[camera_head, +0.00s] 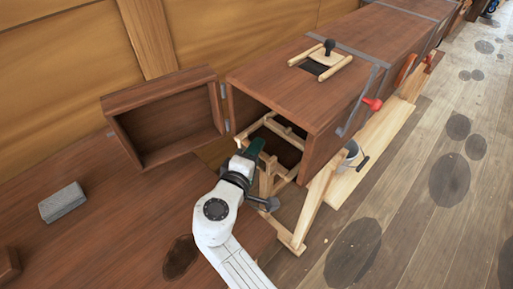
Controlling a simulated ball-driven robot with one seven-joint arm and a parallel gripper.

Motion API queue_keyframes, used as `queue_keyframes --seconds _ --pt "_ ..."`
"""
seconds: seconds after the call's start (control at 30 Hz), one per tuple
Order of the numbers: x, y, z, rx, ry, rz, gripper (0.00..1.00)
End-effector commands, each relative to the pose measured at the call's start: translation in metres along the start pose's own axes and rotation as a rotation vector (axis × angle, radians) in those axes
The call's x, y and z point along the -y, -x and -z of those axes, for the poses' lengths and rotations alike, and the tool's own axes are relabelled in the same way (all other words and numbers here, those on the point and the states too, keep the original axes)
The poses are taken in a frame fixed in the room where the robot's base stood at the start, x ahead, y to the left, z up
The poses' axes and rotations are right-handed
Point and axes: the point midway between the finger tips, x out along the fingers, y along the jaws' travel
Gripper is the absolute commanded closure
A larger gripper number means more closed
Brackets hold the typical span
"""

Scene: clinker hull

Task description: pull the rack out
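The rack (288,133) is a pale wooden frame inside the open front of a brown wooden cabinet (310,105). Part of it shows at the opening, and the rest is hidden by the cabinet's top and side and by my arm. My gripper (253,149) is a dark green and black end at the cabinet's mouth, over or beside the rack's left front part. Its fingertips are too small and covered to show whether they touch the rack or are apart. The cabinet's door (165,112), a shallow box shape, stands swung open to the left.
A pale wooden trestle (318,198) stands under and in front of the cabinet, close to my wrist. A grey block (62,202) lies on the brown surface at left.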

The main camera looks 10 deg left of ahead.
Motion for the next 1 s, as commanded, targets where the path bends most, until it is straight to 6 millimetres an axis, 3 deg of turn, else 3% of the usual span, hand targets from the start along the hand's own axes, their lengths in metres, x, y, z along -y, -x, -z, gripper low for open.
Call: queue_keyframes --seconds 0.37,0.7,1.0 --pt "-0.0001 -0.0064 -0.0004 0.000 -0.001 0.000 0.71" --pt "0.0002 -0.0061 -0.0005 0.000 -0.001 0.001 1.00" --pt "0.0006 -0.0059 -0.0005 0.001 -0.001 0.001 1.00"
